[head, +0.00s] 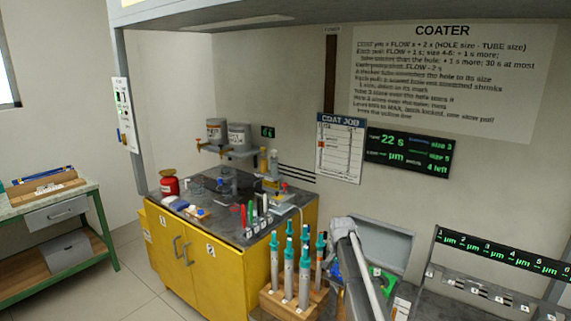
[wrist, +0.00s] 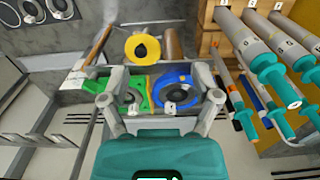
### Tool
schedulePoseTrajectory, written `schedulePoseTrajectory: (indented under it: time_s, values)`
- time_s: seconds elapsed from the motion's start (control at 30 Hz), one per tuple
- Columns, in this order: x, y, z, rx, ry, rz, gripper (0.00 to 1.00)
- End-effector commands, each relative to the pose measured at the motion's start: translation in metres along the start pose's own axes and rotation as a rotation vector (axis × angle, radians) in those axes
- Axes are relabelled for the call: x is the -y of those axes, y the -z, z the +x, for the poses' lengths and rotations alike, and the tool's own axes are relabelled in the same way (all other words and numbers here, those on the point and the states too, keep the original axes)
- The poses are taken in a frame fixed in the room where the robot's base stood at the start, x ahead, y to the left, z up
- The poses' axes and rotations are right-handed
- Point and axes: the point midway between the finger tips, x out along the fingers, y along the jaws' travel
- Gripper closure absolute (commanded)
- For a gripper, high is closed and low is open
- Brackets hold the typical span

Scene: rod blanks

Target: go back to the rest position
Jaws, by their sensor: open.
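My gripper (wrist: 162,88) is open in the wrist view, its two grey fingers spread wide with nothing between them. Beyond the fingertips are a green block with a round hole (wrist: 142,84), a blue ring-shaped piece (wrist: 182,77) and a yellow ring (wrist: 134,46). I cannot tell how far the fingers are above these. In the head view my arm (head: 362,268) shows as a pale link at lower middle; I cannot make out the fingers there.
Grey cylinders with teal ends (head: 289,274) stand in a wooden rack (head: 280,306) just left of my arm; they show at the right in the wrist view (wrist: 250,40). A yellow cabinet (head: 195,265) stands left, a numbered rack (head: 490,285) right. An open grey lid (head: 385,243) is behind my arm.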

Motion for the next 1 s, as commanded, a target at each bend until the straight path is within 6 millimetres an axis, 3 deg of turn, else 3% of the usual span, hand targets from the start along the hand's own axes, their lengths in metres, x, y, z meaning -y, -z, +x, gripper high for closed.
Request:
schedulePoseTrajectory:
  time_s: [0.47, 0.67, 1.0]
  values:
    - [-0.027, -0.043, 0.018, 0.0, 0.0, -0.101, 0.2]
    - [-0.051, -0.079, 0.034, 0.0, 0.0, -0.192, 0.2]
    - [-0.113, -0.169, 0.072, 0.0, 0.0, -0.428, 0.2]
